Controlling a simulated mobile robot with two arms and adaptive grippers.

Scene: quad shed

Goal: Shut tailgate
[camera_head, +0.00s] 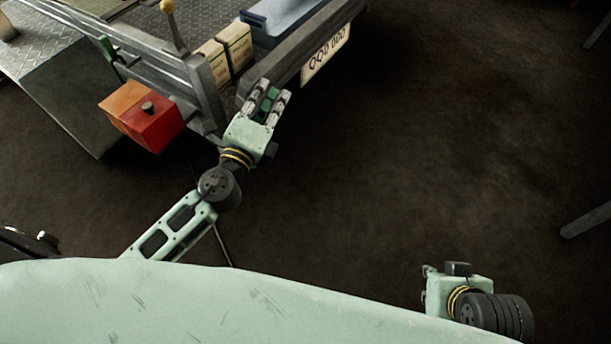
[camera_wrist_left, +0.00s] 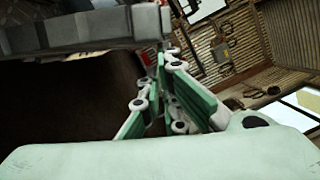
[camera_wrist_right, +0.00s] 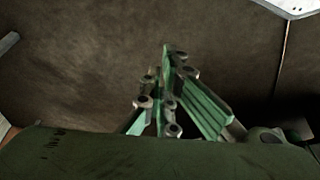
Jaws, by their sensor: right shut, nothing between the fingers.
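The tailgate (camera_head: 293,58) appears to be the long grey panel at the rear of the vehicle, running up and right in the head view. A number plate (camera_head: 326,55) is at its outer side. I cannot tell its exact angle. My left gripper (camera_head: 271,88) is close to the panel's near left end; contact is unclear. A grey beam (camera_wrist_left: 80,32) lies just beyond its fingers in the left wrist view. Whether this gripper is open or shut is unclear. My right gripper (camera_wrist_right: 160,66) is shut and empty over the floor, far from the tailgate.
The vehicle bed holds cream boxes (camera_head: 235,46) and a blue bin (camera_head: 283,18). A red-orange box (camera_head: 142,115) sits beside a metal frame left of my left gripper. A dark ramp-like panel (camera_head: 72,85) is further left.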

